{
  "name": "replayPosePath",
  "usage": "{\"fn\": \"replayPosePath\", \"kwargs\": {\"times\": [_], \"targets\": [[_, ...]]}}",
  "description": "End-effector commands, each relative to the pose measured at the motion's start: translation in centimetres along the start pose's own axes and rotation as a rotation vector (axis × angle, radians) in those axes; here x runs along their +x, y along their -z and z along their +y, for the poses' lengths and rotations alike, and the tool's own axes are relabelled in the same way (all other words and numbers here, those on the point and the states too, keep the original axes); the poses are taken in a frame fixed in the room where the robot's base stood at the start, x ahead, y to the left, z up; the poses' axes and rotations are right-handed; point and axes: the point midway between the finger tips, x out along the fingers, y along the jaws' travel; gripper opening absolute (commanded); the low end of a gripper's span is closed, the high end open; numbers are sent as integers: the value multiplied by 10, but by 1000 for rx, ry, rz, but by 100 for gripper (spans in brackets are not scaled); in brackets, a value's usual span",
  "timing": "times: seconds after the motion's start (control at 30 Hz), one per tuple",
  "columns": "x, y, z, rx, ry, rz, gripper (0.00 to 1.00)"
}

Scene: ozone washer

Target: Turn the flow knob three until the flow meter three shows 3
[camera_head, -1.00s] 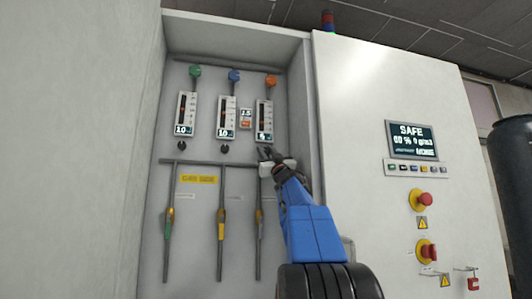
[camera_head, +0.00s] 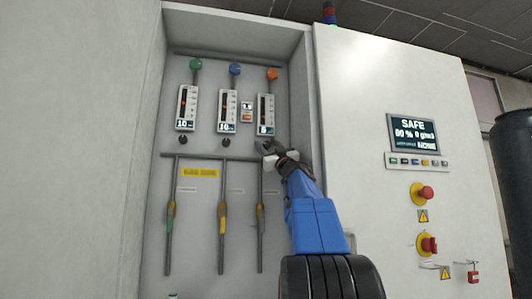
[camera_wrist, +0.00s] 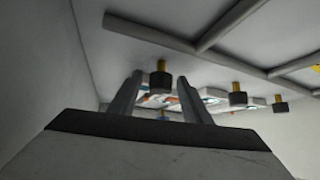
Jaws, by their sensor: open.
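Flow meter three (camera_head: 265,114) is the right-hand of the meters in the head view, below an orange knob. Its small display appears to read 5, though the digit is blurred. My gripper (camera_head: 268,148) is just below this meter and hides flow knob three in the head view. In the wrist view my gripper (camera_wrist: 157,88) is open. The black flow knob three (camera_wrist: 160,80), on a brass stem, shows between its two fingers. Gaps seem to remain on both sides; I cannot tell how deep the knob sits between them.
The left meter (camera_head: 187,108) and middle meter (camera_head: 228,111) appear to read 10. Their black knobs (camera_head: 183,140) and (camera_head: 226,142) hang below. Grey pipes (camera_head: 222,250) run beneath. The recess's right wall (camera_head: 301,110) is close to my arm. A control cabinet (camera_head: 370,110) stands right.

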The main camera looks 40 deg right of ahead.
Motion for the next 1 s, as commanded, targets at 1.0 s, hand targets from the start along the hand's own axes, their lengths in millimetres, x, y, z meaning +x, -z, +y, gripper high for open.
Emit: {"fn": "replayPosePath", "kwargs": {"times": [1.0], "targets": [[0, 0, 0, 276, -271, 20, 44]]}}
